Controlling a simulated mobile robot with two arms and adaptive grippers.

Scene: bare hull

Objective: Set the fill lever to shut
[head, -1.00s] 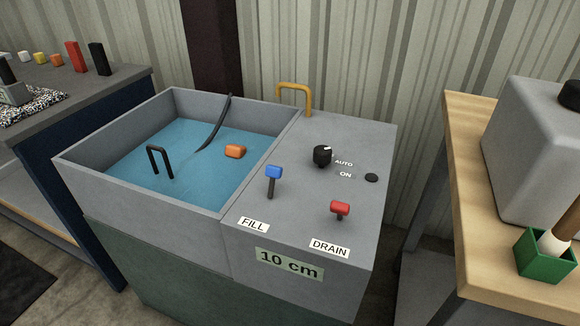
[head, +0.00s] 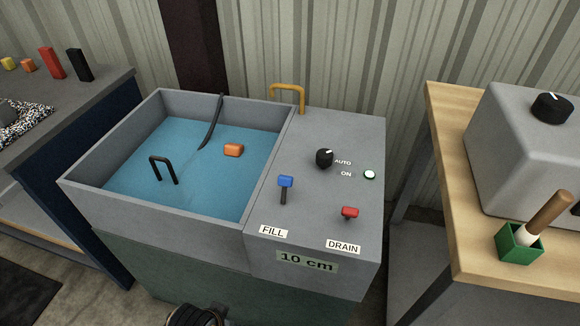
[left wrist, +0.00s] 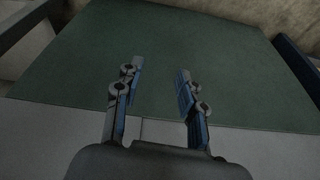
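The fill lever (head: 285,182) has a blue knob on a short dark stem. It stands on the grey top of the basin unit, behind the FILL label (head: 273,232), its knob up and its stem running down toward the label. No gripper touches it. My left gripper (left wrist: 157,85) shows in the left wrist view with its two fingers apart and nothing between them, facing a green panel (left wrist: 190,40). Its fingers do not show in the head view; only a dark rounded part of my arm shows at the bottom edge. My right gripper is not in view.
A red drain lever (head: 350,212), a black knob (head: 324,159) and a lit ON button (head: 369,174) share the panel. A 10 cm display (head: 307,262) is on the front. The water basin (head: 75,193) is left; a wooden bench (head: 440,150) stands right.

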